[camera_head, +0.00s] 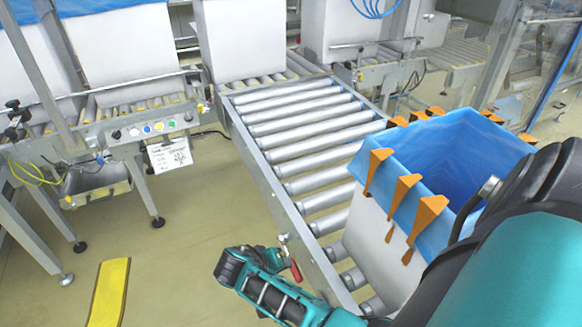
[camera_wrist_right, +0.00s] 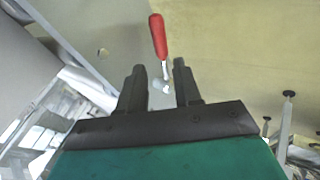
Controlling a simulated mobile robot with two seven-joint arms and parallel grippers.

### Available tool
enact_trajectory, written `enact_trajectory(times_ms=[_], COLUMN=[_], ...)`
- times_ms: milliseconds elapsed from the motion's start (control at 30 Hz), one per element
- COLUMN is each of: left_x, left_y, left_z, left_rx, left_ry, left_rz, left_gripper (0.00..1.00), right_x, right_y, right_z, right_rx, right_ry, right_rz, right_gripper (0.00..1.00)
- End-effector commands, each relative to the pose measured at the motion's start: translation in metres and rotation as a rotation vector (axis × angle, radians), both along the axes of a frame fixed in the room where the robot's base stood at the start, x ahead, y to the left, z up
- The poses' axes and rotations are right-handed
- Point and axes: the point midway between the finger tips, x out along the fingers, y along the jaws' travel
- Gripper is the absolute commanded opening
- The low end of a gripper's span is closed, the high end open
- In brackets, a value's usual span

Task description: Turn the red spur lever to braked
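The red spur lever (camera_head: 295,270) is on the outer side of the roller conveyor's near rail in the head view, its handle pointing down. In the right wrist view its red handle (camera_wrist_right: 158,36) extends beyond the fingertips, and its metal stem runs back between the fingers. My right gripper (camera_wrist_right: 159,72) is open, with its two dark fingers apart on either side of the stem's lower end. I cannot tell whether either finger touches it. In the head view my right wrist is beside the lever, and the fingers are hard to make out. My left gripper is not in view.
The roller conveyor (camera_head: 305,150) runs up from the lever. A white box with a blue liner (camera_head: 455,150) and orange clips (camera_head: 407,190) stands on it, close to my right arm. A control panel (camera_head: 150,128) is at left.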

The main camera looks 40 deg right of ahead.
Motion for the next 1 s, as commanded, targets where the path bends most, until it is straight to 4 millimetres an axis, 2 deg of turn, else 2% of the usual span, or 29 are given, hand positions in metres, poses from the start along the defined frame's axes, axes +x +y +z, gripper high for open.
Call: enact_trajectory(times_ms=[33, 200, 400, 833, 1000], left_x=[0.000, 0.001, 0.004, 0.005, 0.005], left_y=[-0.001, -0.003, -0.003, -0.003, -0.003], left_z=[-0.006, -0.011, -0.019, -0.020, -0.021], left_rx=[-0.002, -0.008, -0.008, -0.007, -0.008], left_ry=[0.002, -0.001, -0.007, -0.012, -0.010], left_rz=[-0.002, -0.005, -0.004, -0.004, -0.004], left_gripper=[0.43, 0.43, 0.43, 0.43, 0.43], right_x=[0.001, 0.004, 0.007, 0.008, 0.007], right_y=[-0.008, -0.029, -0.045, -0.050, -0.050], right_z=[-0.013, -0.040, -0.060, -0.065, -0.065], right_rx=[-0.002, -0.001, 0.001, 0.003, 0.003], right_ry=[0.002, 0.000, 0.000, -0.001, -0.001], right_rz=[-0.002, 0.000, 0.000, 0.000, 0.001], right_gripper=[0.34, 0.34, 0.34, 0.34, 0.17])
